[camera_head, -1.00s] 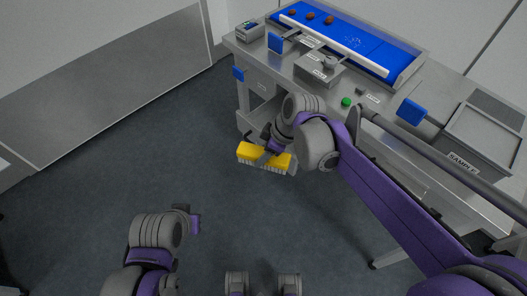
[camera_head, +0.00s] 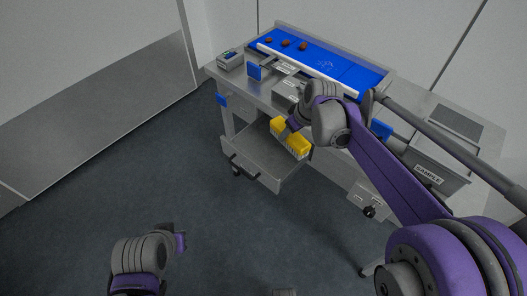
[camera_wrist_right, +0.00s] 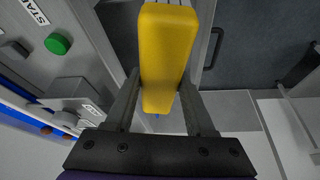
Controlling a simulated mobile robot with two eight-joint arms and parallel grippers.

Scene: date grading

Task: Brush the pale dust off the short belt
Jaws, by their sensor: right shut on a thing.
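The short belt (camera_head: 345,72) is a blue strip along the back of the steel bench. A pale dust patch (camera_head: 324,64) lies near its middle, and several brown dates (camera_head: 286,43) lie toward its left end. My right gripper (camera_head: 290,128) is shut on a yellow brush (camera_head: 298,144) with pale bristles pointing down. The brush is in front of the bench, apart from the belt. In the right wrist view, the yellow brush (camera_wrist_right: 168,50) sits between the two fingers (camera_wrist_right: 162,100). My left gripper (camera_head: 180,242) is at lower left, its fingers not clearly visible.
A grey box labelled SAMPLE (camera_head: 430,177) stands on the bench's right side. A small device (camera_head: 230,60) stands at the left corner. A green button (camera_wrist_right: 57,44) shows in the right wrist view. The floor at left is clear.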

